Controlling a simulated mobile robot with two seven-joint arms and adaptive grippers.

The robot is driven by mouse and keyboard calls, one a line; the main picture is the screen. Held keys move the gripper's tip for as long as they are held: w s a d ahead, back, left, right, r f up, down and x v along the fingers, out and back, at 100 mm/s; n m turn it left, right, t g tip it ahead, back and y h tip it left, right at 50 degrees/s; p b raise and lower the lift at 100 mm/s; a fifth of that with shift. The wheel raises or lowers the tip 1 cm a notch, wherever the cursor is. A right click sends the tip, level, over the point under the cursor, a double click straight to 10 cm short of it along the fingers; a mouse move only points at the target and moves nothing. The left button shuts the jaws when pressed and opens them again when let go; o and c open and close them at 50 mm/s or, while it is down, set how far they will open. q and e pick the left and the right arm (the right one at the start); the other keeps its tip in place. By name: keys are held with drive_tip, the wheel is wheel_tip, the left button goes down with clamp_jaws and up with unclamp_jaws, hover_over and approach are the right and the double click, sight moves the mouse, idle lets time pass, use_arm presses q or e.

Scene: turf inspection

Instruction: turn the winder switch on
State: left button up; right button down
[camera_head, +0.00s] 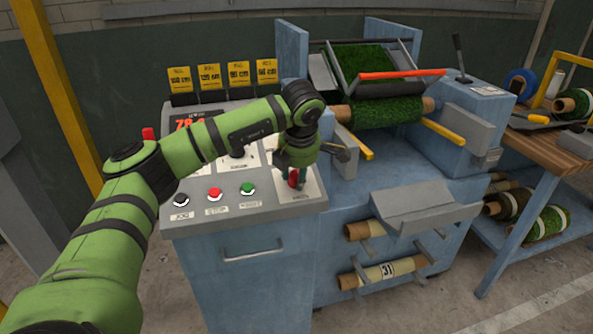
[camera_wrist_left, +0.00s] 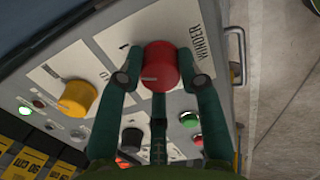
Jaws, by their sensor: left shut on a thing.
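The winder switch is a red rotary knob (camera_wrist_left: 158,58) on a pale plate lettered WINDER, in the upper middle of the left wrist view. In the head view a bit of its red (camera_head: 293,178) shows at the right end of the grey console top. My left gripper (camera_wrist_left: 162,72) has its dark green fingers on either side of the knob and is shut on it. In the head view my left gripper (camera_head: 297,176) points down over the knob and partly hides it. A pale mark shows on the knob, but its exact setting is hard to tell. My right gripper is not in view.
A black button (camera_head: 181,200), a red stop button (camera_head: 215,194) and a green button (camera_head: 247,188) line the console front. A yellow knob (camera_wrist_left: 77,98) is beside the winder plate. The turf machine (camera_head: 385,110) stands right of the console, and a wooden bench (camera_head: 550,150) beyond it.

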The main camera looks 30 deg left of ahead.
use_arm(q)
drive_tip(key=shift+w+d+r+m+p, duration=0.1)
drive_tip(key=shift+m+p, duration=0.15)
drive_tip(key=shift+m, duration=0.5)
drive_tip(key=shift+r+m+p, duration=0.1)
drive_tip(key=shift+m+p, duration=0.1)
drive_tip(key=shift+m, duration=0.55)
drive_tip(key=shift+f, duration=0.1)
drive_tip(key=o, duration=1.1)
drive_tip(key=shift+f, duration=0.1)
drive_tip(key=shift+o, duration=0.2)
drive_tip(key=v, duration=1.2)
drive_tip(key=shift+d, duration=0.1)
